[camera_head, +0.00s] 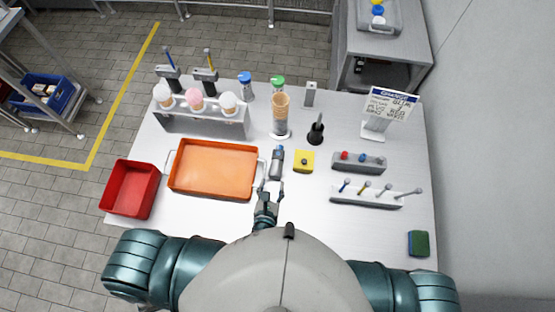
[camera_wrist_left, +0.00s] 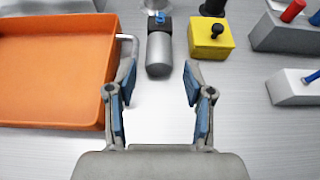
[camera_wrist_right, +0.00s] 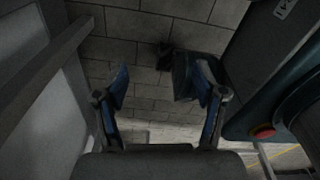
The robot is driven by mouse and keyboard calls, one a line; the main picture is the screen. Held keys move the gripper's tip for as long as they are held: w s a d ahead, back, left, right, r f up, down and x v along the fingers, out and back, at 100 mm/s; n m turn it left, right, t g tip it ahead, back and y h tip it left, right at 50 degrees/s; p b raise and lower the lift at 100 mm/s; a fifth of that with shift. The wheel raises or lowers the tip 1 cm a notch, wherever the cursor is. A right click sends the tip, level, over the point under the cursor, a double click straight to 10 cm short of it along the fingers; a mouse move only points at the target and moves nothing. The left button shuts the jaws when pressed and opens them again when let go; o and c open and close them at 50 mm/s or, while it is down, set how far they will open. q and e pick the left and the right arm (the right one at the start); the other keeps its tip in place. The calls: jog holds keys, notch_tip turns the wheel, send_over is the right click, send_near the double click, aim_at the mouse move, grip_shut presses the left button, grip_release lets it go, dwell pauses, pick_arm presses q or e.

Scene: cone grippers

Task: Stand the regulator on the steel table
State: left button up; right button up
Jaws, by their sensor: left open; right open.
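The regulator (camera_head: 277,162), a grey cylinder with a dark collar and a small blue part at its far end, appears to lie on its side on the steel table (camera_head: 310,235). It also shows in the left wrist view (camera_wrist_left: 159,52), ahead of the fingers. My left gripper (camera_head: 270,186) is open and empty just on the near side of the regulator, with a small gap. Its fingertips (camera_wrist_left: 160,72) are on either side of the cylinder's near end line. My right gripper (camera_wrist_right: 163,80) is open and empty over the floor, away from the table top.
An orange tray (camera_head: 215,171) with a wire handle lies close left of the regulator. A yellow block (camera_head: 304,168) with a black knob stands close right. A cone holder (camera_head: 281,127) stands behind. A red bin (camera_head: 131,189) is far left. The front right table is mostly clear.

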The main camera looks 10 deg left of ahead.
pick_arm(q)
send_near(277, 161)
jog(key=shift+x, duration=1)
jog(key=x, duration=0.4)
jog(key=shift+w+b, duration=0.1)
jog(key=shift+b, duration=0.2)
jog(key=x, duration=0.5)
jog(key=shift+f+b, duration=0.15)
jog(key=shift+b, duration=0.2)
grip_shut()
pick_arm(e)
jog(key=shift+w+a+f, duration=0.1)
jog(key=shift+w+f, duration=0.3)
jog(key=shift+f, duration=0.2)
